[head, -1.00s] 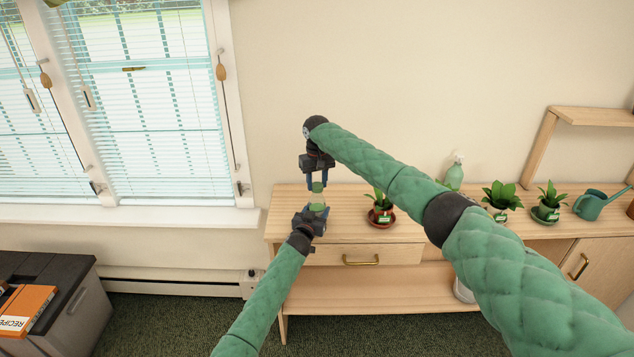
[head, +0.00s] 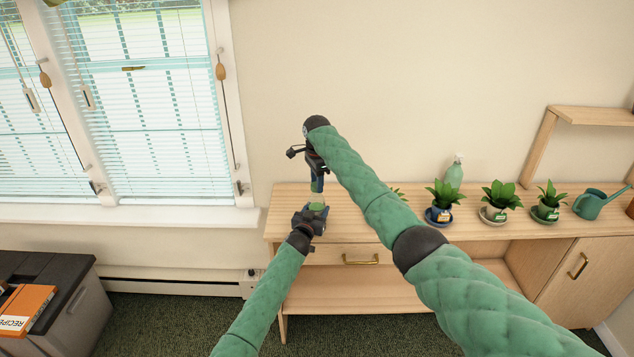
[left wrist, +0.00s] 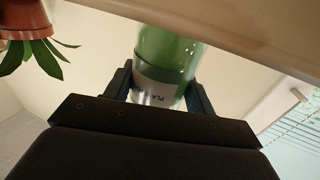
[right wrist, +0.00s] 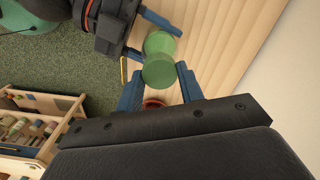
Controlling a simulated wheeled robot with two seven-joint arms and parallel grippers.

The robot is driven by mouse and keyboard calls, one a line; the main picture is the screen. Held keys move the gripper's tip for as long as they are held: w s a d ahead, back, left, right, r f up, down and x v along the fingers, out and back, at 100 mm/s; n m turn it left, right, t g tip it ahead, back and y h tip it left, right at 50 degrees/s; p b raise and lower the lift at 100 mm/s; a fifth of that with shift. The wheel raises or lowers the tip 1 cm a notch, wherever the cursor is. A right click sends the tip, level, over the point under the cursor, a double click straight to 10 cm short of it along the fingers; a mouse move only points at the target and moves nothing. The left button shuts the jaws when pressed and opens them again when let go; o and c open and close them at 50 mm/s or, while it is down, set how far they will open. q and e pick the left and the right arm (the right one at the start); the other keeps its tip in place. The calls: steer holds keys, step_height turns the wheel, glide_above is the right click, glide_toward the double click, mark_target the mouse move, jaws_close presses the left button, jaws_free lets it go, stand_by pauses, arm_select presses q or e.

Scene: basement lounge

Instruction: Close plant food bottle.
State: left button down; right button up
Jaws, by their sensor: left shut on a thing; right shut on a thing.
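The green plant food bottle (head: 317,206) is upright at the left end of the wooden sideboard. My left gripper (head: 311,216) is shut around it; the left wrist view shows the green bottle (left wrist: 170,55) with its pale label between the fingers. My right gripper (head: 317,184) is directly above, pointing down, shut on a green cap (right wrist: 158,71). The cap is lined up over the bottle (right wrist: 160,43). I cannot tell whether the cap touches the bottle's mouth. The fingers partly hide the cap in the head view.
The sideboard (head: 300,196) holds several potted plants, such as one in a blue pot (head: 440,214), a spray bottle (head: 454,172) and a watering can (head: 597,203) to the right. My right arm hides part of it. A window (head: 150,100) is at the left.

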steer(key=m, duration=0.5)
steer(key=shift+a, duration=0.1)
steer(key=m, duration=0.7)
steer(key=shift+m, duration=0.4)
steer(key=m, duration=0.3)
steer(key=shift+r, duration=0.1)
steer(key=o, duration=0.9)
steer(key=shift+r, duration=2.2)
